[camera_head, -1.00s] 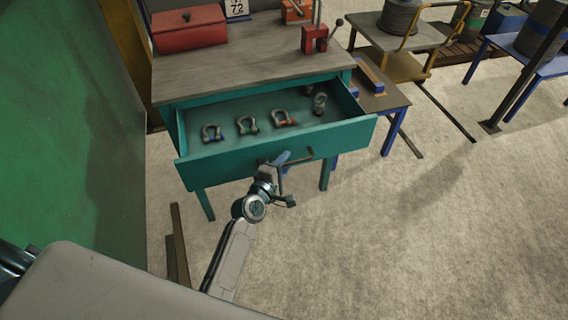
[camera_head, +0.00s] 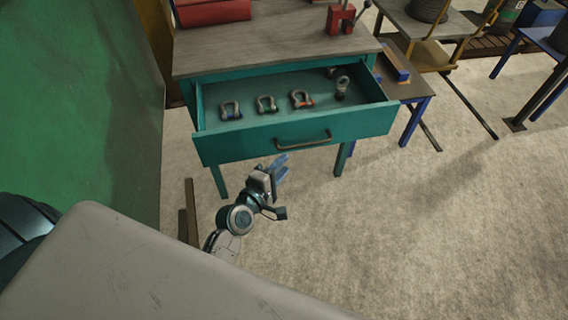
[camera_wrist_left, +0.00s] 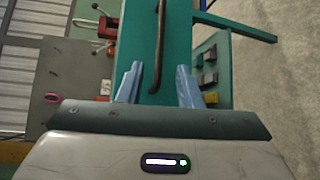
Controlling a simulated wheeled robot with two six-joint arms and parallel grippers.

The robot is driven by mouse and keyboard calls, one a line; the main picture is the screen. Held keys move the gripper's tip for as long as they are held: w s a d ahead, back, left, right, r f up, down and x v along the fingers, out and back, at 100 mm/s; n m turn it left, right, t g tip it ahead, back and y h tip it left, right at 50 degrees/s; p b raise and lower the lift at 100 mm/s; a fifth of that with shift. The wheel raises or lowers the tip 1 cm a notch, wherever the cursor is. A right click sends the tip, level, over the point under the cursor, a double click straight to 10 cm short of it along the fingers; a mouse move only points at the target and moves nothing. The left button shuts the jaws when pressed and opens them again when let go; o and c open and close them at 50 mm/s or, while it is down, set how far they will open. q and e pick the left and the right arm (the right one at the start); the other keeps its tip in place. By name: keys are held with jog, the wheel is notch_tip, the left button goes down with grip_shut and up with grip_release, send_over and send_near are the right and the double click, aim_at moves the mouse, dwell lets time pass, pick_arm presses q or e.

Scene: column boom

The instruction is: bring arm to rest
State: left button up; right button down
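My left gripper (camera_head: 281,168) is open and empty in the head view, just below and in front of the teal drawer (camera_head: 230,150). In the left wrist view its two blue fingers (camera_wrist_left: 159,70) stand apart, with the drawer front (camera_wrist_left: 177,30) beyond them. The dark bar handle (camera_head: 303,141) is free of the fingers in the head view. In the left wrist view the handle (camera_wrist_left: 157,40) appears between them, beyond the tips. The drawer is pulled open. My right gripper is not in view.
Several shackles, one of them a grey shackle (camera_head: 266,104), lie in the drawer. A red box (camera_head: 212,12) and a red tool (camera_head: 341,18) stand on the workbench top (camera_head: 270,50). A green panel (camera_head: 80,110) is at left. Concrete floor (camera_head: 430,220) is open at right.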

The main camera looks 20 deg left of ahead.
pick_arm(q)
jog(key=shift+f, duration=0.1)
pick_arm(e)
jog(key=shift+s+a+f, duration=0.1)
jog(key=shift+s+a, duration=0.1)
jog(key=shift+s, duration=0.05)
pick_arm(q)
jog(key=s+a+f+m+g+y, duration=0.1)
jog(key=s+a+f+m+g, duration=0.2)
jog(key=f, duration=0.8)
jog(key=s+f+m+g, duration=0.25)
jog(key=s+f, duration=0.35)
jog(key=f, duration=0.5)
jog(key=s+a+f+m+g+y, duration=0.1)
jog(key=s+a+f+m+g, duration=0.2)
jog(key=f, duration=0.8)
jog(key=s+a+f+m+g, duration=0.2)
jog(key=s+f, duration=0.3)
jog(key=s, duration=0.3)
jog(key=s+a+f+m+g+y, duration=0.1)
jog(key=s+f+m, duration=0.3)
jog(key=s, duration=0.4)
jog(key=s+a+f+m+g+y, duration=0.1)
jog(key=s+a+f+m+g, duration=0.2)
jog(key=s+f, duration=0.4)
jog(key=shift+s+a, duration=0.2)
jog(key=shift+s, duration=0.75)
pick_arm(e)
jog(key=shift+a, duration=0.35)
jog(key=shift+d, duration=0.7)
